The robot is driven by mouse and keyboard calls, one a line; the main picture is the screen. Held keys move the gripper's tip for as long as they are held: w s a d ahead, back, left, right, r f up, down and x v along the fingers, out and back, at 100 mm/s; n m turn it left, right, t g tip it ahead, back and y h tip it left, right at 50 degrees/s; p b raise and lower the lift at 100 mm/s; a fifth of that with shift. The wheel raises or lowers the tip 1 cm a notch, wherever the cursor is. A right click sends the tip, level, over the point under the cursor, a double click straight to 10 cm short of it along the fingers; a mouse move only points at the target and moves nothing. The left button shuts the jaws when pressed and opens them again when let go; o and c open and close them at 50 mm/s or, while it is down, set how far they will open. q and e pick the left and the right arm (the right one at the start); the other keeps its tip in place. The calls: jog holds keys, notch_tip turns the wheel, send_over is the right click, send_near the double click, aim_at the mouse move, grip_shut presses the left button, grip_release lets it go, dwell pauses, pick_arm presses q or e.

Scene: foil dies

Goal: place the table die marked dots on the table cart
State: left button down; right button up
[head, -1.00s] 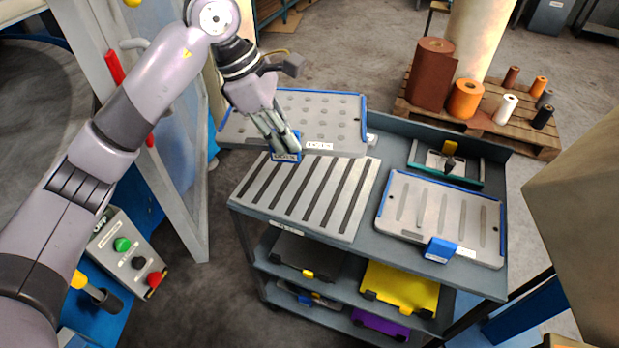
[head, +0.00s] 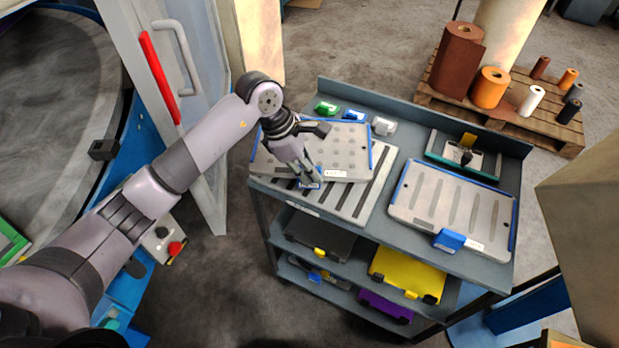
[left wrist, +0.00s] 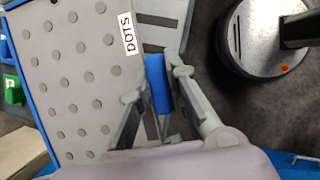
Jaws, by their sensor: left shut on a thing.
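The grey die with dots (head: 345,150) has blue side edges and a white label. In the left wrist view its label reads DOTS (left wrist: 128,33). My left gripper (head: 309,180) is shut on the die's blue handle (left wrist: 157,83) at its front edge. The die is over the left part of the table cart (head: 410,145) and overlaps a grey slotted plate (head: 374,190), hiding much of it. I cannot tell whether the die touches that plate. My right gripper is not in view.
A grey grooved die (head: 455,205) with a blue handle lies on the cart's right side. Green (head: 326,107), blue and white blocks stand along the back edge. A teal-edged tool tray (head: 463,155) is at back right. A white door (head: 180,90) stands left of the cart.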

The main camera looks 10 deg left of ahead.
aim_at(313, 187)
pick_arm(q)
jog(key=shift+d+f+p, duration=0.1)
jog(key=shift+f+p, duration=0.4)
jog(key=shift+f, duration=1.4)
jog(key=shift+w+f, duration=0.1)
jog(key=shift+f, duration=0.15)
jog(key=c, duration=1.6)
grip_release()
jog(key=shift+f, duration=0.15)
jog(key=shift+b+v, duration=1.35)
jog(key=shift+v, duration=4.75)
